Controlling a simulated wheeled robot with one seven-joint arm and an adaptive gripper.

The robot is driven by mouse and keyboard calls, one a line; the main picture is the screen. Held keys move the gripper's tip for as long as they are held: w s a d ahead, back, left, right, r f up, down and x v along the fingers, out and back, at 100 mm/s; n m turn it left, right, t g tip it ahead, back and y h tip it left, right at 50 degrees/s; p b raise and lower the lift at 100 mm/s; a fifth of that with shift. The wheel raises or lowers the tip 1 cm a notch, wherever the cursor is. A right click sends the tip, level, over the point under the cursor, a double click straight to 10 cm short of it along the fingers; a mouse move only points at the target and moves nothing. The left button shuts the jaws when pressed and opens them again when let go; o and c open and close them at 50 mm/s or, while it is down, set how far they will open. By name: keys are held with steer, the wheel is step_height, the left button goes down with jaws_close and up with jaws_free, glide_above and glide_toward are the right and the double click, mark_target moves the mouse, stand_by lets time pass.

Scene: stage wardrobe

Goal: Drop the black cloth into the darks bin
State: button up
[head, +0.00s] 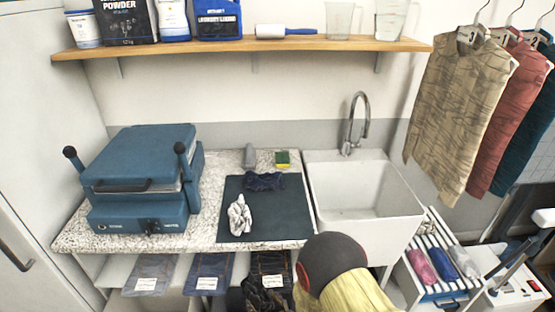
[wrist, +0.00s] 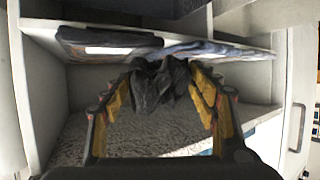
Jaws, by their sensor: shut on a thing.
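My gripper (wrist: 165,76) is shut on the black cloth (wrist: 160,88), which hangs crumpled between the yellow-sided fingers. The labels are too small to read, so I cannot tell which is the darks bin. The wrist view shows a shelf close around the gripper.
A white cloth (head: 240,217) and a navy cloth (head: 263,181) lie on a dark mat (head: 290,213). A blue press (head: 145,175) stands left on the speckled counter. A sink (head: 360,190) is at right. The shelf's edges and walls are near the gripper.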

step_height(320, 180, down, 2)
steer(key=shift+b, duration=0.45)
steer(key=o, duration=0.9)
steer(key=v, duration=1.2)
steer(key=shift+f, duration=0.1)
